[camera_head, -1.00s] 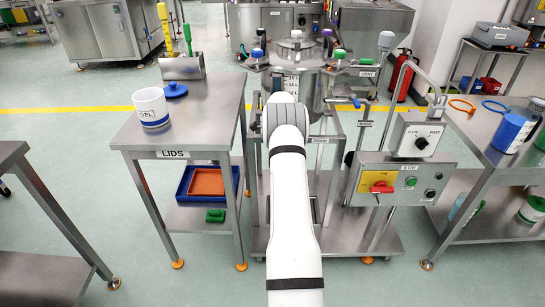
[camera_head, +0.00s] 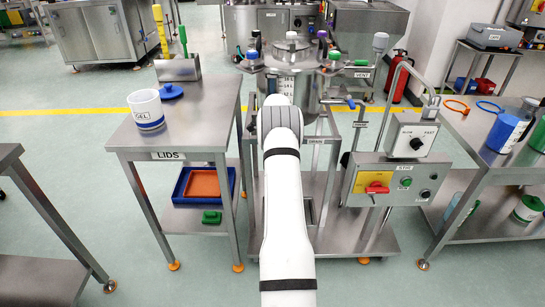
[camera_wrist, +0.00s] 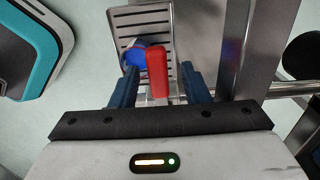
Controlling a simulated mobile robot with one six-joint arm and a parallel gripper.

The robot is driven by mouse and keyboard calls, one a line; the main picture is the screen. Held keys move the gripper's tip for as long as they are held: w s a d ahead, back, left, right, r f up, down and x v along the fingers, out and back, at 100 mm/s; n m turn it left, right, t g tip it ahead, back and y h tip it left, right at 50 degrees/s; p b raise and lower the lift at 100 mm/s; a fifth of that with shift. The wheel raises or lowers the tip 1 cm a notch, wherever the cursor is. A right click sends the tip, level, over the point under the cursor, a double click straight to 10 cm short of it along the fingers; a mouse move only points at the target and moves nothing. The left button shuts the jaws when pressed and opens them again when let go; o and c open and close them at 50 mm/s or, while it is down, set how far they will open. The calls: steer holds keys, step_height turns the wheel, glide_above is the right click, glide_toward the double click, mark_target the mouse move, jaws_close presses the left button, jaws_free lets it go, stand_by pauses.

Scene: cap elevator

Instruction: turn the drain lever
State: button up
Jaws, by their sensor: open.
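In the wrist view a red upright lever handle (camera_wrist: 157,74), which I take to be the drain lever, stands between the two dark blue fingers of my gripper (camera_wrist: 160,84). The fingers are apart, with a gap visible on each side of the handle. In the head view my white arm reaches toward the steel tank (camera_head: 308,88) and hides the gripper and the red handle. A label (camera_head: 314,141) on the frame below the tank is too small to read surely.
A blue round object (camera_wrist: 133,56) lies beyond the red handle, over a slotted metal grate (camera_wrist: 143,18). A steel post (camera_wrist: 236,50) stands close on the right. The lids table (camera_head: 187,127) is left of my arm; a control box (camera_head: 388,183) is right.

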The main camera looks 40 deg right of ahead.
steer(key=shift+r, duration=3.9)
steer(key=shift+a+r+p, duration=0.2)
steer(key=shift+r+p, duration=0.1)
steer(key=shift+p, duration=0.05)
steer(key=s+a+r+n+t+p, duration=0.1)
steer(key=s+a+r+n+p, duration=0.15)
steer(key=a+r+n, duration=0.65)
steer(key=s+a+r+n+p, duration=0.2)
steer(key=s+a+r+n, duration=0.1)
steer(key=a+r, duration=1.15)
steer(key=s+a+r+n+t+p, duration=0.1)
steer(key=s+a+r+n+p, duration=0.25)
steer(key=s+a+n, duration=0.85)
steer(key=s+a, duration=0.3)
steer(key=s, duration=0.3)
steer(key=s+a+f+n+p, duration=0.1)
steer(key=s+a+n, duration=0.1)
steer(key=s+a, duration=0.3)
steer(key=s, duration=0.3)
steer(key=shift+a+f+t, duration=0.15)
steer(key=shift+f+t, duration=0.05)
steer(key=shift+t, duration=0.1)
